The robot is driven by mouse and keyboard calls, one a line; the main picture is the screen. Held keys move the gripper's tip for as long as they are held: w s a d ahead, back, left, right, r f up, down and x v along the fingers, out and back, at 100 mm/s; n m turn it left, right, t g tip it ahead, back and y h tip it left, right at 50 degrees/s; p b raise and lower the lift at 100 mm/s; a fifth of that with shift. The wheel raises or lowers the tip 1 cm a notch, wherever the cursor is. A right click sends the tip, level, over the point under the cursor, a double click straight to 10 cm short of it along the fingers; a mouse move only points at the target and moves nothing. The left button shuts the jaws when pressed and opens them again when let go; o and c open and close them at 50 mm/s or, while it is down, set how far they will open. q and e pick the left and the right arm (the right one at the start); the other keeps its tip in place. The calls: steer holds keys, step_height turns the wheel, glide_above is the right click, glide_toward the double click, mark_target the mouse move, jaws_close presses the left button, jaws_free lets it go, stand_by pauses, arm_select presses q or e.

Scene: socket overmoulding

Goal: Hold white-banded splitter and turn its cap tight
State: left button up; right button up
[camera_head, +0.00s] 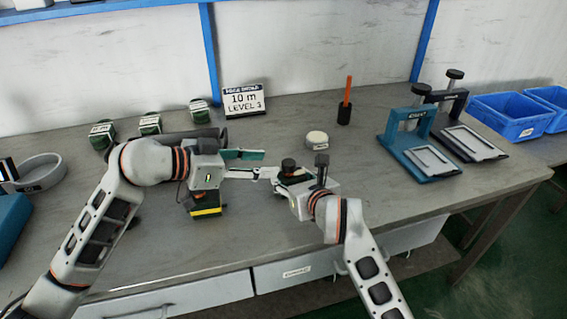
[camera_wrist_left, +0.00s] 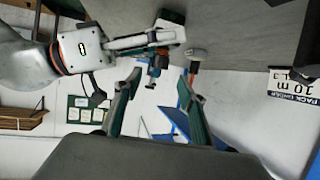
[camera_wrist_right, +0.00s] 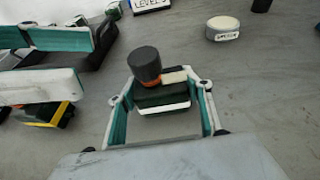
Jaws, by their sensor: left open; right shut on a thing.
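The white-banded splitter (camera_wrist_right: 165,98) is a dark green block with a white stripe, gripped between the two fingers of my right gripper (camera_wrist_right: 162,112). Its black round cap (camera_wrist_right: 145,64) stands on top, with an orange ring beneath it and a pale stub beside it. In the head view the cap (camera_head: 288,165) shows above the right gripper. My left gripper (camera_head: 250,163) is open and empty, just left of the splitter and apart from it. Its spread teal fingers also show in the left wrist view (camera_wrist_left: 163,88).
A yellow-banded splitter (camera_head: 206,211) stands below the left gripper. Several green blocks (camera_head: 150,123) line the back left. A cream disc (camera_head: 317,140), an orange-handled tool in a black holder (camera_head: 344,115) and a teal press (camera_head: 408,140) stand behind and right. The front right tabletop is clear.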

mark_target(284, 163)
arm_select(q)
steer(key=x, duration=0.7)
steer(key=shift+s, duration=0.1)
steer(key=shift+a, duration=0.1)
steer(key=c, duration=1.2)
